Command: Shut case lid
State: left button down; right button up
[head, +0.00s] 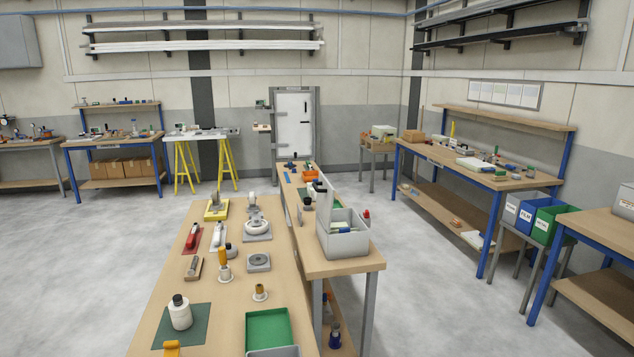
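An open grey case (344,246) stands on the near end of the narrow right-hand bench. Neither of my grippers is in view.
The wooden bench (217,318) in front holds a green tray (268,331), a white bottle (180,313) on a green mat and several tools. A workbench (470,177) and blue and green bins (548,222) stand at the right. The grey floor at the left is clear.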

aim_at(325, 197)
jog(key=i+l, duration=0.15)
jog(key=l, duration=0.2)
jog(key=i+l, duration=0.15)
jog(key=l, duration=0.2)
jog(key=i+l, duration=0.1)
jog(key=l, duration=0.25)
jog(key=i+l, duration=0.35)
jog(key=l, duration=0.15)
jog(key=i+l, duration=0.35)
jog(key=l+z, duration=0.05)
jog(key=l, duration=0.1)
